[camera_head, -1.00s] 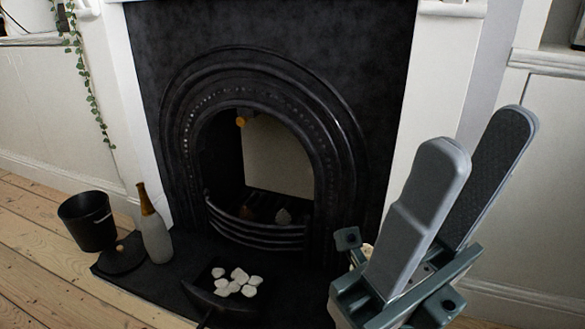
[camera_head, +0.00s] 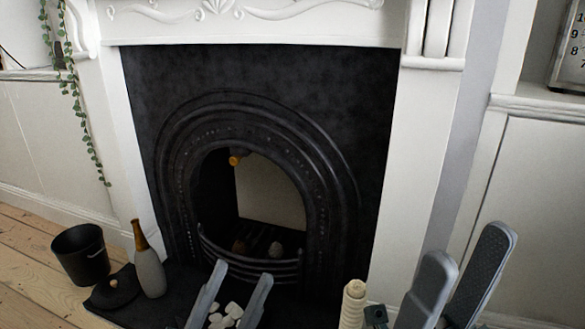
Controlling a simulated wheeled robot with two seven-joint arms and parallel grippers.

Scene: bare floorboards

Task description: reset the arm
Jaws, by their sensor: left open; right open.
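My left gripper (camera_head: 242,273) shows at the bottom centre, in front of the fireplace (camera_head: 265,115). Its two grey fingers point up and stand apart, with nothing held between them. White stones (camera_head: 232,311) on the dark hearth show between and behind the fingers. My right gripper (camera_head: 468,246) is at the bottom right, in front of the white surround and wall. Its two fingers are spread and empty. The lower parts of both grippers and both arms are cut off by the bottom edge.
A bottle (camera_head: 149,270) with a brown neck and a black bucket (camera_head: 81,255) stand at the left. A beige ridged object (camera_head: 353,304) rises between the grippers. A trailing plant (camera_head: 75,95) hangs at upper left. A clock (camera_head: 571,45) stands on the right ledge.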

